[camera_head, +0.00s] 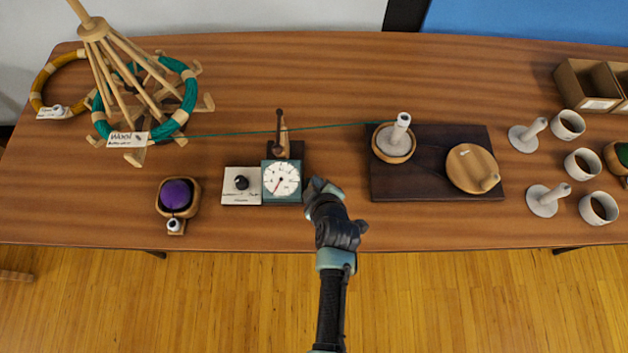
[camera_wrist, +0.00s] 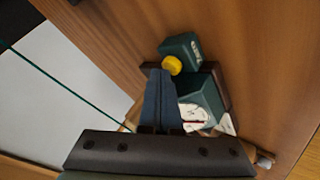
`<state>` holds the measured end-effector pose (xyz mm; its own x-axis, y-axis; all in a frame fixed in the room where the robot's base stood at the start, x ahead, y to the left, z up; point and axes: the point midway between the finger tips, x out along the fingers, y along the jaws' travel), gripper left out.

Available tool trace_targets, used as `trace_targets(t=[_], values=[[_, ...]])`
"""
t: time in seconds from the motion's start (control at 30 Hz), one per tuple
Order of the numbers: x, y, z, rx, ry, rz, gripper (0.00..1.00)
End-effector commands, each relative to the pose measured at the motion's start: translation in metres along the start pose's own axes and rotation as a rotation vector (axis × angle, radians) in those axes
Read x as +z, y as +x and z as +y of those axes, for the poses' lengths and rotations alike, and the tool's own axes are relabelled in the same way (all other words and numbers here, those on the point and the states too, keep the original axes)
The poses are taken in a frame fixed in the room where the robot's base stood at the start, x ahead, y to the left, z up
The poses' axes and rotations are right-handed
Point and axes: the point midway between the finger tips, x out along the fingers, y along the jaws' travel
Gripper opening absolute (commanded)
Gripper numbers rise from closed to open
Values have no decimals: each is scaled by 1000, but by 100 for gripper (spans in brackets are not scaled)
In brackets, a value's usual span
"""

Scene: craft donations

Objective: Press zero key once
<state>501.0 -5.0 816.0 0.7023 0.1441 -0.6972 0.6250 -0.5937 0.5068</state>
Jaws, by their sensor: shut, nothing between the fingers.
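A yellow round key (camera_wrist: 172,65) sits on a small dark green block (camera_wrist: 183,48) with a white label too small to read; it seems to be the zero key. The block adjoins the dark green counter (camera_wrist: 203,92) with a round white dial, also seen in the head view (camera_head: 282,184). My gripper (camera_wrist: 160,74) is shut and empty, its tips close beside the yellow key; I cannot tell whether they touch. In the head view my gripper (camera_head: 313,186) is just right of the dial and hides the key.
A green yarn line (camera_head: 345,127) runs from the wooden swift (camera_head: 97,27) to the winder on a dark board (camera_head: 430,134) at right. The front table strip is fairly clear.

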Motion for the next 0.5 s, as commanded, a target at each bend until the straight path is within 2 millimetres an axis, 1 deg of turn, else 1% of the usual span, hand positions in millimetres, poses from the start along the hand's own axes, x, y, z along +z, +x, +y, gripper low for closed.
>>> trace_targets(t=[0.03,0.17,0.5], values=[[-3,-4,3,0,0,0,0],[-6,-8,6,0,0,0,0],[-6,-8,6,0,0,0,0]])
